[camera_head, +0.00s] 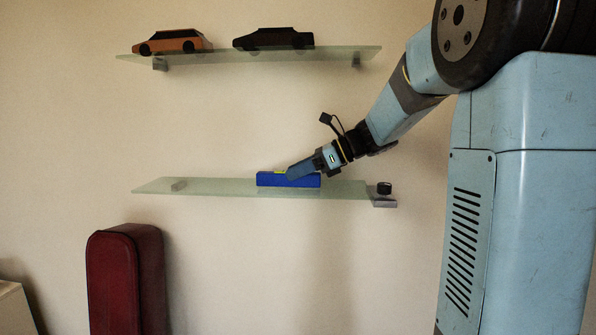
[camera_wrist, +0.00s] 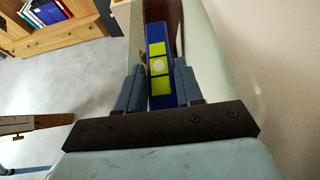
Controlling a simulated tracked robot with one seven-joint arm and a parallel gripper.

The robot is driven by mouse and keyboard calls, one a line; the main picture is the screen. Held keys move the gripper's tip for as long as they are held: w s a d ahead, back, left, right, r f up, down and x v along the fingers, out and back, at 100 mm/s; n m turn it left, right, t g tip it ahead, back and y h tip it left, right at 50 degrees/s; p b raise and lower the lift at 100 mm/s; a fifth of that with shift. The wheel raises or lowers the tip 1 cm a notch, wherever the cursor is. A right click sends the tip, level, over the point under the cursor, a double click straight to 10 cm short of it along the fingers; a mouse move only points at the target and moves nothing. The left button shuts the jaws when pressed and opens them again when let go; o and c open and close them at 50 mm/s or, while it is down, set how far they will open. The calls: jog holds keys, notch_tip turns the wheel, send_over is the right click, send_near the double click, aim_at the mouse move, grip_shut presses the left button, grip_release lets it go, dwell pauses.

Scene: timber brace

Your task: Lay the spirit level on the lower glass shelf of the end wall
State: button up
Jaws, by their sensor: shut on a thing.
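The spirit level is a blue bar with yellow-green windows (camera_wrist: 158,48). In the head view the spirit level (camera_head: 270,180) lies level along the lower glass shelf (camera_head: 222,187), at or just above its surface; I cannot tell whether it touches. My gripper (camera_head: 291,173) reaches in from the upper right and is shut on the level. In the wrist view the two fingers of my gripper (camera_wrist: 157,92) stand on either side of the level, near its windows. The fingers hide part of its side.
A small black cylinder (camera_head: 384,187) stands at the right end of the lower shelf. The upper glass shelf (camera_head: 335,54) bears an orange car (camera_head: 175,42) and a black car (camera_head: 274,39). A dark red case (camera_head: 125,280) stands below left. The lower shelf's left part is clear.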

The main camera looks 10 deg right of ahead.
jog(key=shift+f, duration=0.25)
dwell(0.4)
jog(key=o, duration=1.2)
jog(key=shift+d, duration=0.1)
jog(key=v, duration=1.3)
jog(key=shift+s+d+r, duration=0.1)
jog(key=shift+d, duration=0.1)
jog(key=s+a+f+n+h, duration=0.1)
jog(key=s+f+n+h, duration=0.3)
jog(key=s+n, duration=0.3)
jog(key=s+a+f+n+t+h, duration=0.1)
jog(key=s+a+f+n+h, duration=0.1)
jog(key=s+f+n+h, duration=0.2)
jog(key=s+a+f+n+h, duration=0.2)
jog(key=s+f+n+h, duration=0.2)
jog(key=s+n, duration=0.6)
jog(key=shift+s+a+f+n+t, duration=0.1)
jog(key=shift+s+f+n+t, duration=0.1)
jog(key=shift+s+f, duration=0.55)
jog(key=shift+s+f+n+t, duration=0.1)
jog(key=shift+s+f+n, duration=0.1)
jog(key=shift+s+f, duration=0.6)
